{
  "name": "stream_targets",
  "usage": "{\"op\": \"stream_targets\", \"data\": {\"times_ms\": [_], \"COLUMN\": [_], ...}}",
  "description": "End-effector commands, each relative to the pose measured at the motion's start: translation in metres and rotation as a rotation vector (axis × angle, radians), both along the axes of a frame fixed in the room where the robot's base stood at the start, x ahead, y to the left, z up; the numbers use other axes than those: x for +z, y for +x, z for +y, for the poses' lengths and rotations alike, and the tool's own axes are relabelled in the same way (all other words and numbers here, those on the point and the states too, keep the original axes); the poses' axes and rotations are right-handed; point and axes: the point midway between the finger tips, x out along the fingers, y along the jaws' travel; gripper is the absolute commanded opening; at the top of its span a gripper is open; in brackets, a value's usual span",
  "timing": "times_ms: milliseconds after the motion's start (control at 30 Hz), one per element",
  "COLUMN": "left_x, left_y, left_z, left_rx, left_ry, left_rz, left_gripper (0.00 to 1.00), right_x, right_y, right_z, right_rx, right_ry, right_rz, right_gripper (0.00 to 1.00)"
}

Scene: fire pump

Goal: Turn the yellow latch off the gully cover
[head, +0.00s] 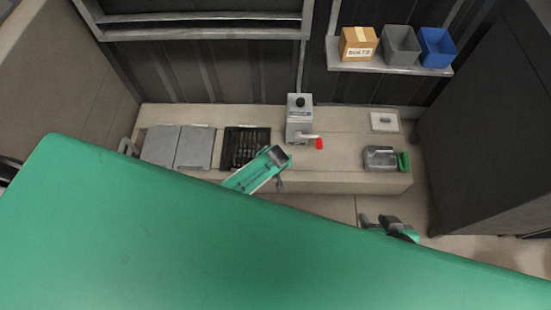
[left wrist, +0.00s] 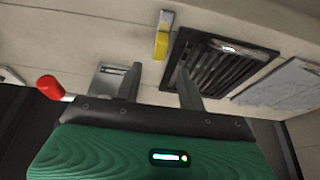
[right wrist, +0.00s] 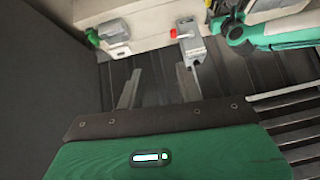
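The gully cover is a black slatted grate in a dark frame (head: 236,146) on the beige bench; it also shows in the left wrist view (left wrist: 222,66). The yellow latch (left wrist: 161,44) lies by the grate's left edge in the left wrist view, with a pale piece at its upper end. My left arm hides it in the head view. My left gripper (left wrist: 160,68) is open, its fingers apart and empty. The latch shows just beyond and between the fingertips; I see no contact. My right gripper (right wrist: 157,75) is open and empty, away from the grate, in front of the bench's right end.
A grey box with a red-tipped lever (head: 299,118) stands right of the grate. Grey lids (head: 175,147) lie to its left. A grey fitting with a green part (head: 381,158) sits at the bench's right end. A shelf (head: 390,69) above holds a carton and bins.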

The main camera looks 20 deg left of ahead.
Motion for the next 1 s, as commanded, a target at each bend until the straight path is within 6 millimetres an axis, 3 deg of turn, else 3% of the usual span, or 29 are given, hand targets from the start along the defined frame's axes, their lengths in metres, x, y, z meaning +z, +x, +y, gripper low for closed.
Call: {"op": "stream_targets", "data": {"times_ms": [433, 1000], "left_x": [0.045, 0.051], "left_y": [-0.018, -0.021], "left_z": [-0.005, -0.006], "left_rx": [0.001, 0.000], "left_ry": [-0.001, 0.000], "left_rz": [0.000, 0.000], "left_gripper": [0.40, 0.40], "right_x": [0.014, 0.016], "right_y": [-0.029, -0.035], "right_z": [-0.039, -0.046], "right_rx": [-0.053, -0.064], "right_ry": [-0.109, -0.127], "right_rz": [0.237, 0.283], "right_gripper": [0.36, 0.36]}}
